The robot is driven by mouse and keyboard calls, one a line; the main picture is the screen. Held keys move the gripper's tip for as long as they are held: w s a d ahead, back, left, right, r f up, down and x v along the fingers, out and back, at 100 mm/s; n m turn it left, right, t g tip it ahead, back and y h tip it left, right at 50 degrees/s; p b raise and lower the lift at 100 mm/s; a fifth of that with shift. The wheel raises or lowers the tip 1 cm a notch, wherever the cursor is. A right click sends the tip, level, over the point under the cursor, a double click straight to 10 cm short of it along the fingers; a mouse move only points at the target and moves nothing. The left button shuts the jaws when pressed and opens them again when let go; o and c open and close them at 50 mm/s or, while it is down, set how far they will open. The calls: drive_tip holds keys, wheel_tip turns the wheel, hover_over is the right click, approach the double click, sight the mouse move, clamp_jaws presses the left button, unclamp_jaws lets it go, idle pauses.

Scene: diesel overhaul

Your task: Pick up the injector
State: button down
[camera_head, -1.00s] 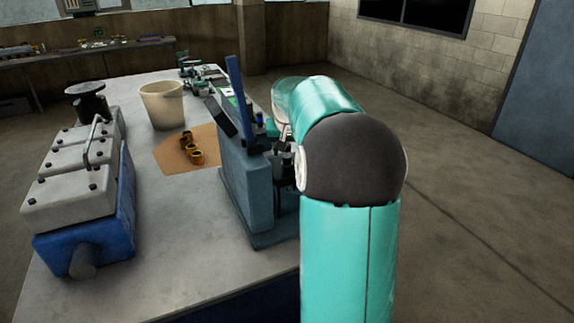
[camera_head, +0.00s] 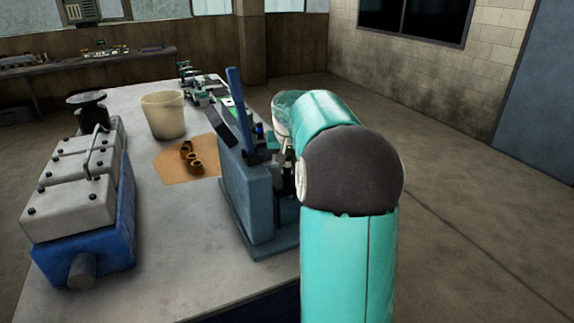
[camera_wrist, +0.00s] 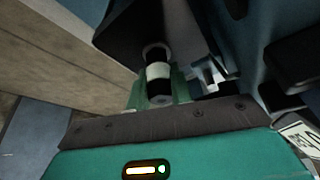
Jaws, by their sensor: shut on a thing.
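In the wrist view, the injector (camera_wrist: 158,72) is a dark cylinder with a white band and a ring at its far end. My gripper (camera_wrist: 160,92) is shut on it, with greenish finger parts showing beside its near end. The blue-grey test stand is close by, to the right of it. In the head view, my teal arm reaches along the right side of the test stand (camera_head: 247,200). My gripper and the injector cannot be made out clearly there, behind my arm and the stand.
A blue engine with pale covers (camera_head: 72,200) stands at the bench's left. Bare bench top (camera_head: 180,235) shows in front. Open floor (camera_head: 460,200) is to the right.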

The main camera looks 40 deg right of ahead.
wheel_tip(320, 180, up, 18)
idle(0.5)
drive_tip(key=shift+f, duration=0.1)
drive_tip(key=c, duration=1.8)
unclamp_jaws()
drive_tip(key=shift+c, duration=0.2)
clamp_jaws()
